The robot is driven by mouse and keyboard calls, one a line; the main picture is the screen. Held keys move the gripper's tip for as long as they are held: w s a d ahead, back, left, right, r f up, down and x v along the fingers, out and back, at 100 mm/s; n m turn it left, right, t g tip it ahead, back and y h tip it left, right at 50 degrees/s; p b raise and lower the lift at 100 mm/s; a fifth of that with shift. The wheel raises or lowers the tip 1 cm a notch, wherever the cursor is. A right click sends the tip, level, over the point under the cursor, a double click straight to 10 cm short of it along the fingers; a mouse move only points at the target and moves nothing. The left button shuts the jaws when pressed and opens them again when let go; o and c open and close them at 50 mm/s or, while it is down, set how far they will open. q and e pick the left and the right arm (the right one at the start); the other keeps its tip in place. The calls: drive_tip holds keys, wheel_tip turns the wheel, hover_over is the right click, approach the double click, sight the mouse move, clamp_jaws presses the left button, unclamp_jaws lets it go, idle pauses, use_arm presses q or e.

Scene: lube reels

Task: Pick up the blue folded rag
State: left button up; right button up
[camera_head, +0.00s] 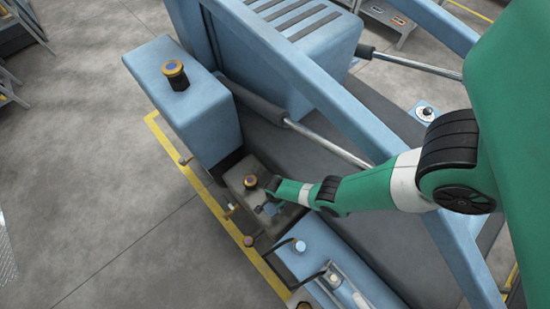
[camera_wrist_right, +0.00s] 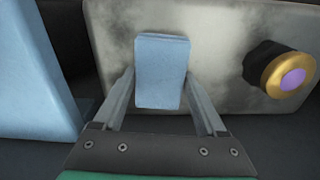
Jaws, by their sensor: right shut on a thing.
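The blue folded rag (camera_wrist_right: 161,72) is a small light-blue block in the middle of the right wrist view. My right gripper (camera_wrist_right: 163,85) is shut on it, with one finger at each side. In the head view my right gripper (camera_head: 268,208) reaches down at a grey box (camera_head: 238,183) beside the blue machine, and the rag there is too small to make out clearly. My left gripper is not in view.
A cap with a gold rim and purple centre (camera_wrist_right: 287,75) sticks up from the grey box, right of the rag. A taller blue tank (camera_head: 190,110) stands behind. A blue box with black handles (camera_head: 315,260) is in front. Open floor (camera_head: 90,180) lies left.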

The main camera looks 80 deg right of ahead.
wheel_tip(320, 180, up, 9)
drive_tip(key=p, duration=0.7)
drive_tip(key=shift+f, duration=0.15)
